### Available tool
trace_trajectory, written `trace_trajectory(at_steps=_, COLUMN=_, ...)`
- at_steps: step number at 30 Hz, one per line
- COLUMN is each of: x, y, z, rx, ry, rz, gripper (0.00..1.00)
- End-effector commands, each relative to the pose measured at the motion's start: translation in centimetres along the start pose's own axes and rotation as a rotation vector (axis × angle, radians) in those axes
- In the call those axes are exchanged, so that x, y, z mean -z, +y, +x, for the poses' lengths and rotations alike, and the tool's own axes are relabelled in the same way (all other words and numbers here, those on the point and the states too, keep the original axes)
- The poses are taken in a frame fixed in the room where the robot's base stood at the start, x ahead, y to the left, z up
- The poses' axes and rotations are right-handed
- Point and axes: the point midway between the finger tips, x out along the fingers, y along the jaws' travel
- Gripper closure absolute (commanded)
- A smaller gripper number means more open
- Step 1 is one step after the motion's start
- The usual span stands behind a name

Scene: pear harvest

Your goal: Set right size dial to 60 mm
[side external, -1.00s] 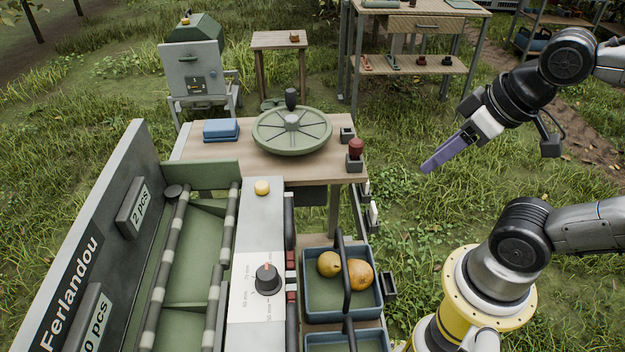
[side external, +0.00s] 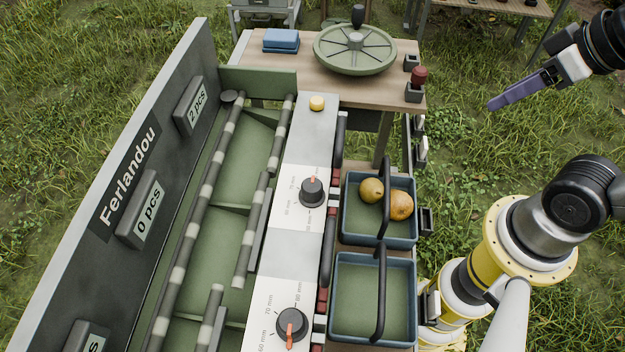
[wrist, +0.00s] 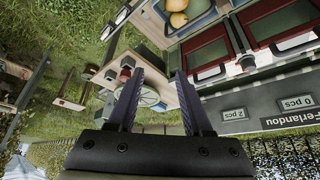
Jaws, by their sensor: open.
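Two black size dials sit on white scale plates along the grey panel in the side external view. The farther dial (side external: 312,191) has its orange pointer toward the top of the picture; its small labels are hard to read. The nearer dial (side external: 291,325) has its orange pointer toward the bottom, with 60, 70 and 80 mm labels around it. The sign's reading direction puts the farther dial to the right. My gripper (side external: 491,106), with purple fingers, is open and empty, up and right of both dials and apart from them. Its spread fingers show in the wrist view (wrist: 158,78).
A blue crate (side external: 414,240) with two pears and an empty blue crate (side external: 335,300), both with upright dark handles, stand right of the dials. A yellow button (side external: 317,103), green wheel (side external: 355,50) and red-topped knob (side external: 418,76) lie farther back. Grass is open below my gripper.

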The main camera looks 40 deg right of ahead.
Motion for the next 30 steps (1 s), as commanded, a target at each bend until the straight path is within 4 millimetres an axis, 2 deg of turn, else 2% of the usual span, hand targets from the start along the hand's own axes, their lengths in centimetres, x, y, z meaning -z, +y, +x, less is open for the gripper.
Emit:
trace_trajectory(at_steps=1, x=0.0, y=0.0, z=0.0, rx=0.0, ry=0.0, rz=0.002, gripper=0.41)
trace_trajectory(at_steps=4, x=0.0, y=0.0, z=0.0, rx=0.0, ry=0.0, rz=0.037, gripper=0.24)
trace_trajectory(at_steps=8, x=0.6, y=0.3, z=-0.4, rx=-0.015, ry=0.015, rz=0.161, gripper=0.24)
trace_trajectory(at_steps=12, x=3.0, y=1.0, z=-1.1, rx=-0.047, ry=0.036, rz=0.326, gripper=0.24)
trace_trajectory(at_steps=17, x=6.6, y=-0.1, z=-0.8, rx=-0.057, ry=0.027, rz=0.434, gripper=0.24)
trace_trajectory(at_steps=20, x=9.1, y=-2.2, z=0.2, rx=-0.057, ry=0.012, rz=0.465, gripper=0.24)
trace_trajectory(at_steps=23, x=11.2, y=-5.4, z=1.5, rx=-0.053, ry=-0.002, rz=0.463, gripper=0.24)
trace_trajectory(at_steps=27, x=12.8, y=-11.5, z=3.7, rx=-0.044, ry=-0.025, rz=0.408, gripper=0.24)
trace_trajectory(at_steps=30, x=12.4, y=-16.4, z=5.2, rx=-0.035, ry=-0.04, rz=0.327, gripper=0.24)
